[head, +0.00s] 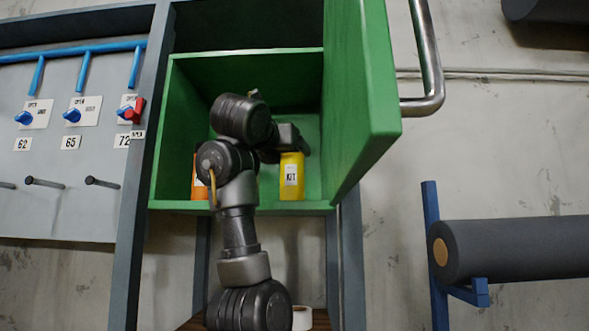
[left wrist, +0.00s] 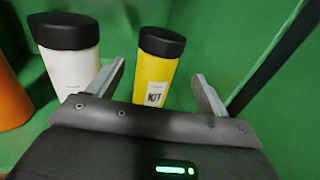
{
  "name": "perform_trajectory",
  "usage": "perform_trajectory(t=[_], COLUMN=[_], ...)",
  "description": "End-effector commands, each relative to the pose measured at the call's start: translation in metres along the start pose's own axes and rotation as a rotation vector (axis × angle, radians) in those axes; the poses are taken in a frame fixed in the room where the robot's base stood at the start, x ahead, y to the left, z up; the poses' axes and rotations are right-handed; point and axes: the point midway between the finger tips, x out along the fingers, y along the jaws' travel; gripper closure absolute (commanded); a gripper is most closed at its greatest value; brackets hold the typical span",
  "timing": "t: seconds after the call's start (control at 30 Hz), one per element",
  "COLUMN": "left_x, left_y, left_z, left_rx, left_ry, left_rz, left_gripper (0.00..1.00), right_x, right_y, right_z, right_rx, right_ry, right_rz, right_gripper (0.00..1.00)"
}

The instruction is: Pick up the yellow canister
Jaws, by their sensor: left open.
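The yellow canister (head: 291,178) stands upright on the floor of the green cabinet, with a dark cap and a white label reading KIT. In the left wrist view the yellow canister (left wrist: 155,70) is just ahead of my left gripper (left wrist: 165,85), between the lines of its two fingers. The fingers are apart and nothing is clamped in them. In the head view my left gripper (head: 290,145) is inside the cabinet at the canister's top, partly hidden by my arm. I cannot tell whether the fingers touch the canister. My right gripper is not in view.
A white canister (left wrist: 70,60) with a black cap stands left of the yellow one, and an orange canister (left wrist: 12,95) farther left. The green cabinet (head: 180,110) has side walls close by and its door (head: 355,90) stands open at right.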

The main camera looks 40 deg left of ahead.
Motion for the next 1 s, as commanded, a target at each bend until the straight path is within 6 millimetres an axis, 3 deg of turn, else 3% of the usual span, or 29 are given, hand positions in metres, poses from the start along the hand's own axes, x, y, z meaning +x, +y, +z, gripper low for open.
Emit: perform_trajectory(t=[0.2, 0.53, 0.83, 1.0], left_x=[0.005, 0.048, 0.053, 0.053], left_y=[0.002, 0.003, 0.003, 0.003], left_z=[0.002, 0.001, -0.002, -0.002], left_rx=[0.0, 0.001, 0.0, 0.0], left_ry=[0.0, 0.001, -0.002, -0.002], left_rz=[0.003, 0.004, 0.003, 0.003], left_gripper=[0.21, 0.21, 0.21, 0.41], right_x=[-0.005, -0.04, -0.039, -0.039], right_y=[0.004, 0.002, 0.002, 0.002], right_z=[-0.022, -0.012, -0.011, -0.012], right_rx=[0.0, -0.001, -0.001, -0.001], right_ry=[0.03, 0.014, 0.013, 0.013], right_rz=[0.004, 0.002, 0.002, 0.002], right_gripper=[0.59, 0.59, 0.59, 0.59])
